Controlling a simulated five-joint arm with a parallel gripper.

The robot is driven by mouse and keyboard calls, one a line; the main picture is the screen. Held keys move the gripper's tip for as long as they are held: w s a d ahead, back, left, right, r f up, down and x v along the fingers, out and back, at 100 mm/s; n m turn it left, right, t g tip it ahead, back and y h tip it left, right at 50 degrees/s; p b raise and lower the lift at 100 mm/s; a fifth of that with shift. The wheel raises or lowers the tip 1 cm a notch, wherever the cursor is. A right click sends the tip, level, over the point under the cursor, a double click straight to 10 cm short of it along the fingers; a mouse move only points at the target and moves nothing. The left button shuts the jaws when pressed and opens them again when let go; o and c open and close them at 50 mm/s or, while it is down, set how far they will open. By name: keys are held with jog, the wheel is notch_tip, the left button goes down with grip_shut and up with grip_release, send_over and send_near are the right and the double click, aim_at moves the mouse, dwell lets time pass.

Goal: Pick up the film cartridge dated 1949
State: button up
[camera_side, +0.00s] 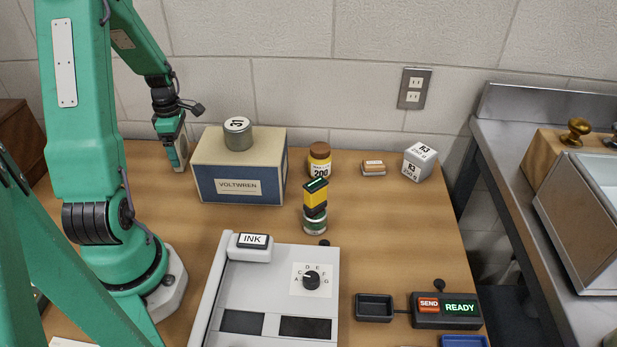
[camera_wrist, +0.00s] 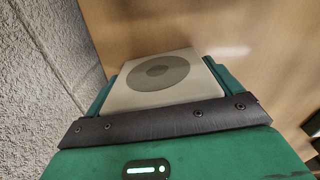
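My gripper (camera_side: 177,158) is at the back left, just left of the blue and cream box and low near the table. In the wrist view, a pale flat block (camera_wrist: 122,101) with a round grey disc on its face sits between the green fingers (camera_wrist: 165,85), which lie close against both sides. The gripper looks shut on it. Its pale lower end (camera_side: 181,154) also shows in the side view. The block looks like a cartridge, but I can read no date on it. No label reading 1949 is legible in either view.
The VOLTWREN box (camera_side: 239,187) carries a grey tin (camera_side: 238,139). A brown-lidded jar (camera_side: 319,160), a yellow and black piece on a green tin (camera_side: 315,227), a white R3 block (camera_side: 420,161) and a grey console (camera_side: 258,283) stand rightward. A small dark tray (camera_side: 374,298) lies front right.

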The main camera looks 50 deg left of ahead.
jog(key=shift+c, duration=1.1)
jog(key=shift+r, duration=0.15)
jog(key=shift+r, duration=4.9)
